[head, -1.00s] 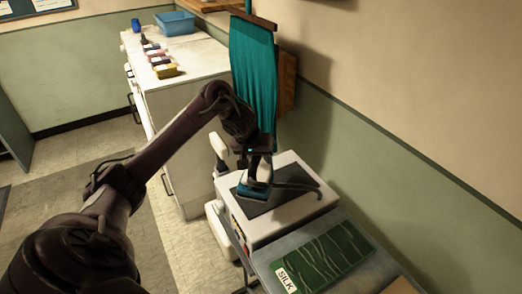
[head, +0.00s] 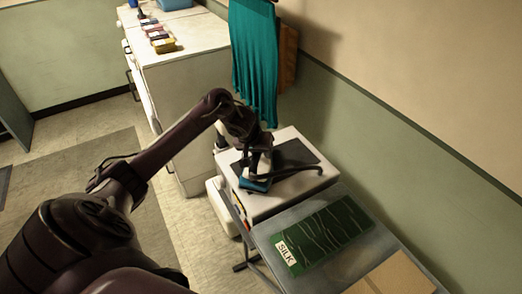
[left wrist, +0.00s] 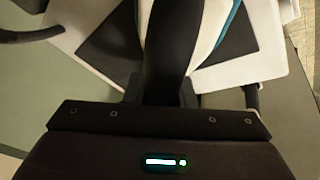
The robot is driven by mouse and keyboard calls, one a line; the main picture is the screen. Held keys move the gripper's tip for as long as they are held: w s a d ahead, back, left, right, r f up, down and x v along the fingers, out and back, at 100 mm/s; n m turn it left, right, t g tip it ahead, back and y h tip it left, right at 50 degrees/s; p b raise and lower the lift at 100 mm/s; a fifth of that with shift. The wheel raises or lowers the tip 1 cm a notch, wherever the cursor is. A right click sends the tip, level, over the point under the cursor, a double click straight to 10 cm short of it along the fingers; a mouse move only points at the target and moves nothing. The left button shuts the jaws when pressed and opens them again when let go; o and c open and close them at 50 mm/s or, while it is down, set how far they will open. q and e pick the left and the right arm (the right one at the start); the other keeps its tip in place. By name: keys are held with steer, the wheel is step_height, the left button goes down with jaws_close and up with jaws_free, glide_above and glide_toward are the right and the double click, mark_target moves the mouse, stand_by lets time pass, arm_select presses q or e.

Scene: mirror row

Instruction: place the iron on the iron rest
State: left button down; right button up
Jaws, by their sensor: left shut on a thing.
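The iron (head: 256,183) has a white body, a teal-blue lower part and a dark handle. My left gripper (head: 258,160) is shut on its handle (left wrist: 170,45), which stands between the fingers in the left wrist view. The iron rest looks to be the dark pad (head: 292,153) on top of the white ironing station (head: 285,205). The iron is at the pad's front-left edge in the head view, slightly tilted. I cannot tell whether its sole touches the surface. My gripper and arm hide part of the pad. My right gripper is not in view.
A dark cord or hose (head: 300,171) curves over the station's top. A grey table with a green board labelled SILK (head: 325,233) and a brown board (head: 395,275) stands in front. A teal cloth (head: 254,60) hangs behind. A white cabinet (head: 185,95) stands behind left.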

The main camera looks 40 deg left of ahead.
arm_select(q)
steer(key=shift+w+r, duration=0.1)
steer(key=shift+r, duration=0.05)
steer(key=c, duration=1.6)
jaws_free()
steer(key=shift+f, duration=0.25)
steer(key=shift+c, duration=0.2)
steer(key=o, duration=0.4)
steer(key=shift+o, duration=0.2)
steer(key=shift+r, duration=0.1)
steer(key=p+v, duration=0.1)
steer(key=v, duration=1.1)
steer(key=shift+p, duration=0.3)
steer(key=shift+r, duration=0.1)
